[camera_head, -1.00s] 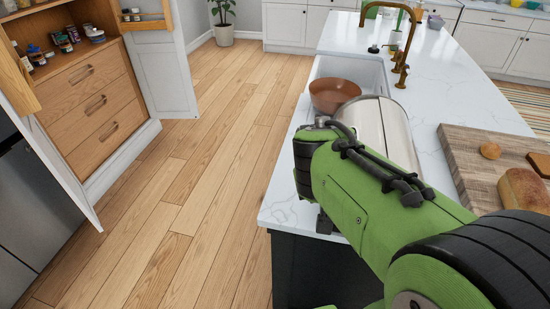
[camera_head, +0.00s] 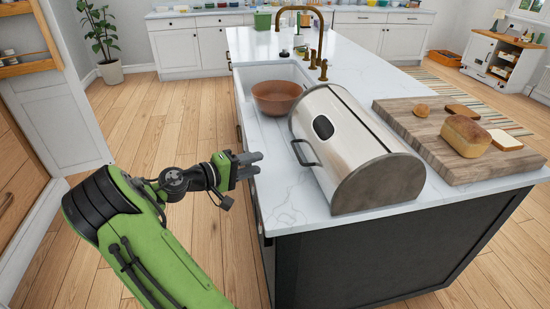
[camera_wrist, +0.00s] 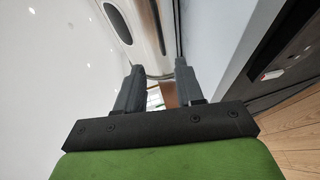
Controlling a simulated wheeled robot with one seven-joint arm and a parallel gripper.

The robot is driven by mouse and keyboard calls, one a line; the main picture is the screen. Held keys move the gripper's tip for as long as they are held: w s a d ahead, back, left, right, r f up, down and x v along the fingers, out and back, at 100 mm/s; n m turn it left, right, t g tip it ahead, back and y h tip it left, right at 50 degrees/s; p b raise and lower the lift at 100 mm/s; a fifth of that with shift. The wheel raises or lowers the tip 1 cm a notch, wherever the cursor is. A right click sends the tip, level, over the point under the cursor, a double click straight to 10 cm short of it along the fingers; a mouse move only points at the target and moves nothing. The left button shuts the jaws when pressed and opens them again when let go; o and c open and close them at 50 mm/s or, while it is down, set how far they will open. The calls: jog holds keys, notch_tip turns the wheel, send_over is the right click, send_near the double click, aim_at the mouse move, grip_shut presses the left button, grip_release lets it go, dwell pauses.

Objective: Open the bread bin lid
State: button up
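The bread bin (camera_head: 345,140) is a silver, rounded box with grey end plates. It lies on the white countertop near the island's front end. Its lid looks closed, with a dark bar handle (camera_head: 304,153) on the left side and a dark oval on the curved face. My gripper (camera_head: 256,163) is at the island's left edge, to the left of the handle and apart from it, pointing right. In the wrist view my gripper's two fingers (camera_wrist: 157,88) stand apart with nothing between them. The curved metal of the bin (camera_wrist: 148,30) shows beyond them.
A brown bowl (camera_head: 278,97) sits in the sink behind the bin. A wooden cutting board (camera_head: 400,121) with a bread loaf (camera_head: 465,136), slices and a roll lies to the right. A brass faucet (camera_head: 318,45) stands behind. The floor left of the island is open.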

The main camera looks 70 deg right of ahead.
aim_at(297, 152)
jog(key=b+x, duration=0.2)
jog(key=x, duration=1.3)
jog(key=shift+s+d+f, duration=0.1)
jog(key=shift+s+f, duration=0.1)
jog(key=shift+s, duration=0.05)
jog(key=shift+c, duration=0.3)
grip_shut()
